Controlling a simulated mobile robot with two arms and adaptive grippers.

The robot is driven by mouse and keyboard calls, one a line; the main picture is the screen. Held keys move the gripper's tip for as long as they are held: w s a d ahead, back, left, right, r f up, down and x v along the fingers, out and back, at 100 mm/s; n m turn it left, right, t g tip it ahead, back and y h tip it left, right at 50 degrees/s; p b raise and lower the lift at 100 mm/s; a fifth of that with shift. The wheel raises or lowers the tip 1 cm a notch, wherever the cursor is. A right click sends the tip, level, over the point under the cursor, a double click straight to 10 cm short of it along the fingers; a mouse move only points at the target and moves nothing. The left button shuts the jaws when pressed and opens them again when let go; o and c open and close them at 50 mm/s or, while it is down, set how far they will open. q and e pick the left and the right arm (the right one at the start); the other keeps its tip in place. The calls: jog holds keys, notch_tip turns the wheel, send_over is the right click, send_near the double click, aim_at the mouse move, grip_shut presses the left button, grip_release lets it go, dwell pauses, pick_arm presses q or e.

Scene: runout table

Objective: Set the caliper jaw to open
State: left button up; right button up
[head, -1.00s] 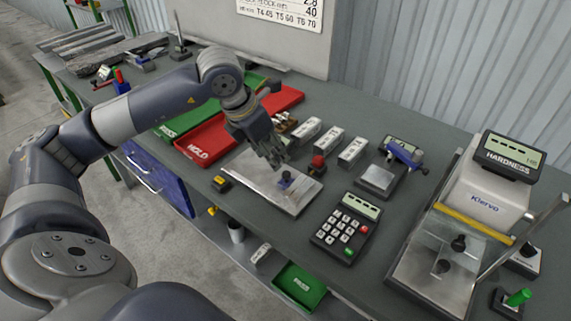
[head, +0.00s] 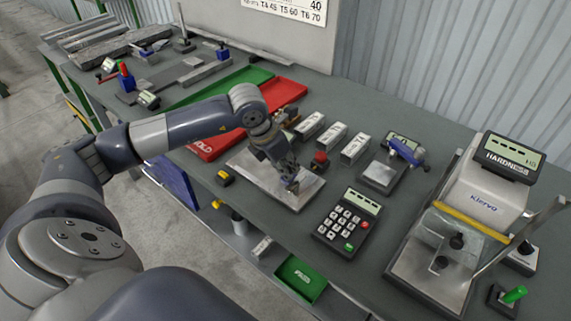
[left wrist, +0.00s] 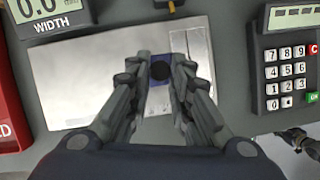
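The caliper is a pale metal plate (head: 250,165) on the bench; it also shows in the left wrist view (left wrist: 80,85), with a display marked WIDTH (left wrist: 52,15) at its upper left. Its jaw looks like a small blue block with a black knob (left wrist: 160,70) on the right part of the plate. My left gripper (head: 291,186) points down at this block, and its fingers (left wrist: 164,62) stand apart on either side of it. Whether they touch it is unclear. In the head view the gripper largely hides the block. A dark gripper-like part (left wrist: 300,138), probably my right gripper, shows at the lower right edge.
A calculator-like keypad (head: 343,222) lies right of the plate. A red button (head: 319,160) and white blocks (head: 332,136) stand behind it. The red tray (head: 214,147) is left, and a small yellow-black item (head: 225,178) sits near the front edge. A hardness tester (head: 487,195) stands right.

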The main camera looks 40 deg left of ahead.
pick_arm(q)
grip_shut()
jog(key=a+b, duration=0.1)
jog(key=a, duration=0.1)
jog(key=a+b, duration=0.1)
jog(key=a, duration=0.2)
jog(key=a+b, duration=0.2)
jog(key=a, duration=0.1)
jog(key=shift+w+f, duration=0.1)
jog(key=shift+w, duration=0.25)
jog(key=shift+a, duration=0.3)
pick_arm(e)
jog(key=f, duration=0.4)
jog(key=shift+w+d, duration=0.15)
jog(key=shift+d, duration=0.1)
pick_arm(q)
jog(key=o, duration=0.8)
grip_release()
jog(key=shift+r, duration=0.25)
pick_arm(e)
jog(key=shift+s+a, duration=0.1)
jog(key=shift+s, duration=0.1)
